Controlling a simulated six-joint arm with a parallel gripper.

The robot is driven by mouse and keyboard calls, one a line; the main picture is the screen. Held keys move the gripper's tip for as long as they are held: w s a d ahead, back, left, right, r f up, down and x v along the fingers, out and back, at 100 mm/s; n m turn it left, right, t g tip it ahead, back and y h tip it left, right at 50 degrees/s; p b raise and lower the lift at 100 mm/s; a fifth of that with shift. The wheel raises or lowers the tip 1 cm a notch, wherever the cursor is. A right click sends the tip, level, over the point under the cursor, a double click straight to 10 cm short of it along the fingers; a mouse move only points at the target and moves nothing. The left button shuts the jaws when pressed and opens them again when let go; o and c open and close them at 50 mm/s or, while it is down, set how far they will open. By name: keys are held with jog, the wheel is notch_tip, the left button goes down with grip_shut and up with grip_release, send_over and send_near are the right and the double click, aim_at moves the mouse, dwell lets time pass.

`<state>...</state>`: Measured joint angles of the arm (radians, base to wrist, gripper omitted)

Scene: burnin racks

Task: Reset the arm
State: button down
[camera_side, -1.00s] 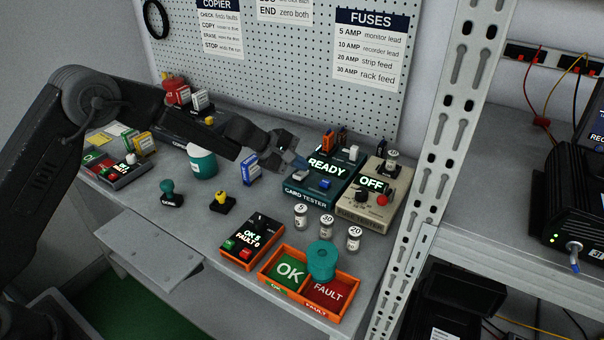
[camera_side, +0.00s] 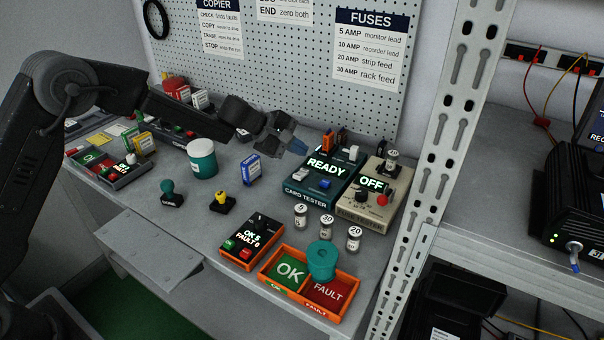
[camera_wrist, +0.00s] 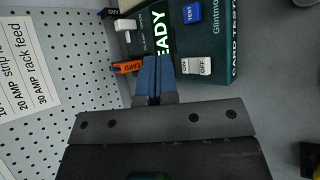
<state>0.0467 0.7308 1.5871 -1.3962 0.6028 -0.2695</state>
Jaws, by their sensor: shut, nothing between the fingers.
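My gripper (camera_side: 297,146) is in the air at the back of the bench, just left of and above the dark teal card tester (camera_side: 318,192), whose screen reads READY. Its blue fingers are together with nothing between them. In the wrist view the gripper (camera_wrist: 152,78) points at the card tester (camera_wrist: 213,95), with an orange card (camera_wrist: 126,68) close to the left of the fingertips. I cannot tell the exact height of the fingertips above the tester.
Right of the tester is a beige fuse tester (camera_side: 350,208) reading OFF. In front stand several small fuse jars (camera_side: 327,225), an orange OK/FAULT tray (camera_side: 264,281) and a counter box (camera_side: 236,252). A pegboard (camera_side: 290,70) rises behind; a metal rack post (camera_side: 436,140) stands at right.

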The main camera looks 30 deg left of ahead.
jog(key=s+r+m+g+y, duration=0.15)
jog(key=s+r+m, duration=0.65)
jog(key=s+r, duration=0.8)
jog(key=s+a+f+m+y, duration=0.2)
jog(key=s+a+m+y, duration=0.1)
jog(key=s, duration=0.9)
jog(key=s+a+f+m+y, duration=0.1)
jog(key=s+a+m+y, duration=0.2)
jog(key=s, duration=0.9)
jog(key=shift+s+a+f+m, duration=0.3)
jog(key=shift+a+m, duration=0.5)
jog(key=shift+a, duration=0.45)
jog(key=c, duration=1.8)
grip_release()
jog(key=shift+w+t, duration=0.1)
jog(key=shift+t, duration=0.15)
